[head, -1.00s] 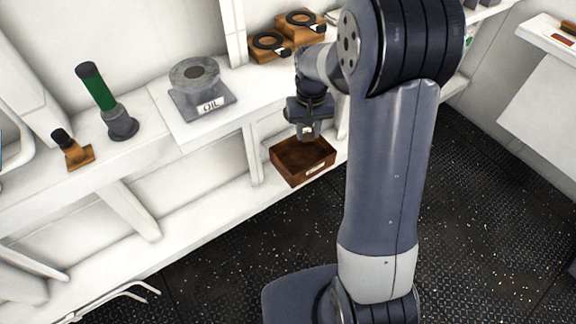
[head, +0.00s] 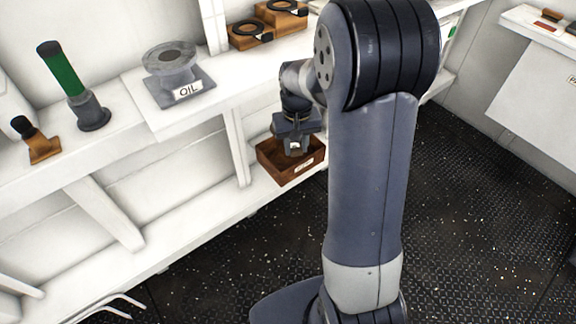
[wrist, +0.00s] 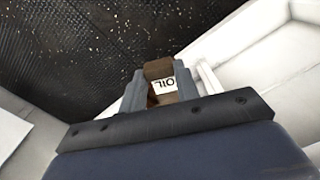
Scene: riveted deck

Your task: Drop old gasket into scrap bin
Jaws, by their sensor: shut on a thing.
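My gripper (head: 294,149) is shut and points down over the open scrap bin, its tips at about the height of the rim in the head view. The scrap bin (head: 301,168) is a brown open box with a small pale label, standing on the lower shelf. My gripper hides part of its inside.
A grey flanged housing (head: 180,88) labelled OIL stands on the upper shelf, left of my gripper. Two wooden blocks with black rings (head: 250,34) are behind. A green-handled tool (head: 66,75) stands further left. The shelf edge runs close beside my arm; dark floor lies at right.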

